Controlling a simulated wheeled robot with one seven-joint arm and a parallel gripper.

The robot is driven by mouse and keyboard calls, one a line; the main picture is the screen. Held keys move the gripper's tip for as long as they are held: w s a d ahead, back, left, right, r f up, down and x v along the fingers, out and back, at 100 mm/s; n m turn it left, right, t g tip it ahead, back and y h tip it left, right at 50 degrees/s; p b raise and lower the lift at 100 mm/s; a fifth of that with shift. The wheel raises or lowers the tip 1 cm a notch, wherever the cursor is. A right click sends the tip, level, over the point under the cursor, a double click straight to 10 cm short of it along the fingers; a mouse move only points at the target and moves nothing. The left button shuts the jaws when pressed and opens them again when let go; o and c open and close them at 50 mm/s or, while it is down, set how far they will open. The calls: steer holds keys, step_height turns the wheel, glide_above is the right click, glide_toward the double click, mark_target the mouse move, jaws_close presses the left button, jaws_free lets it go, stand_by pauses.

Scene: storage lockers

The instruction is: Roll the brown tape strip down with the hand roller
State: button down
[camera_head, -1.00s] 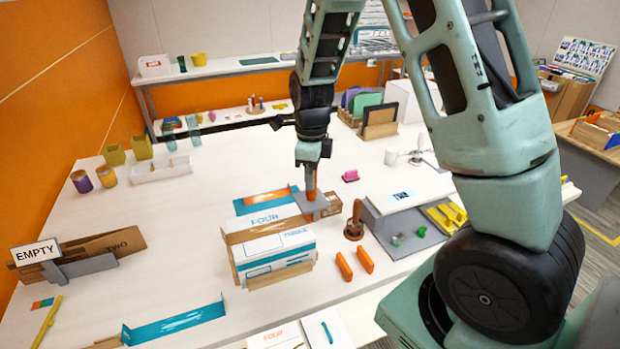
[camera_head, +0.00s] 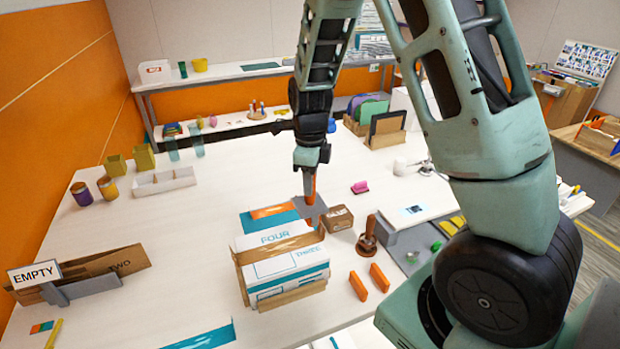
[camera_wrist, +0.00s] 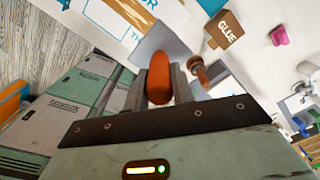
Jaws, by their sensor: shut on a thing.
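A white box pack marked FOUR (camera_head: 283,265) lies on the white table.
A small GLUE carton (camera_head: 339,218) and a brown wooden-handled tool (camera_head: 367,238) stand just right of the held tool. Two orange blocks (camera_head: 369,281) lie nearer. A grey holder with an EMPTY sign (camera_head: 35,273) is at left. The table between is clear.

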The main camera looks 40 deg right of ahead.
mark_target(309, 203)
steer(key=shift+f+b, duration=1.35)
steer(key=shift+f, duration=1.25)
steer(key=shift+f+b, duration=0.35)
steer(key=shift+f, duration=0.55)
steer(key=shift+a, duration=0.1)
